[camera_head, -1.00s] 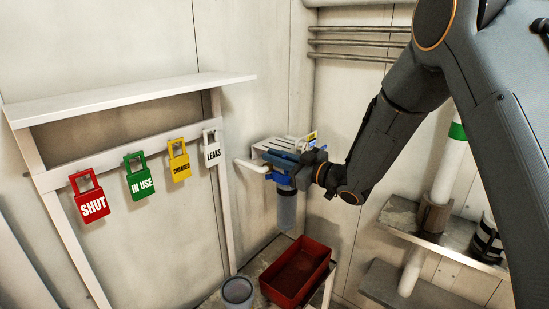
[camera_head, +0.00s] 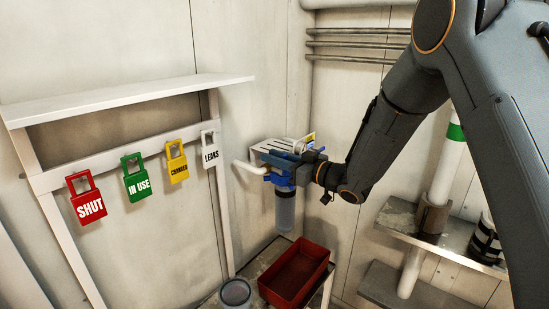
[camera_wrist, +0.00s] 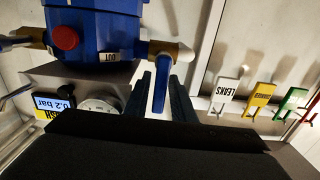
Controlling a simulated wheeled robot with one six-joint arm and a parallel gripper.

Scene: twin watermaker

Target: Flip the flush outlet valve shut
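The blue filter head (camera_wrist: 95,30) with a red button fills the upper left of the wrist view, which is upside down. A brass-and-white fitting (camera_wrist: 172,50) sticks out beside its OUT label. A blue lever (camera_wrist: 161,85) hangs from that fitting in the picture; I take it as the flush outlet valve handle. My gripper (camera_wrist: 162,82) has one dark finger on each side of the lever. A pale gap shows left of the lever; contact on the right is unclear. In the head view my gripper (camera_head: 308,170) is at the filter unit (camera_head: 285,180), which hides the lever.
A gauge (camera_wrist: 98,105) and a 0.2 bar display (camera_wrist: 62,103) sit close by. Tags reading SHUT (camera_head: 88,207), IN USE (camera_head: 137,185), CHANGED (camera_head: 177,168) and LEAKS (camera_head: 210,155) hang at left. A red bin (camera_head: 295,275) and grey bucket (camera_head: 236,292) stand below.

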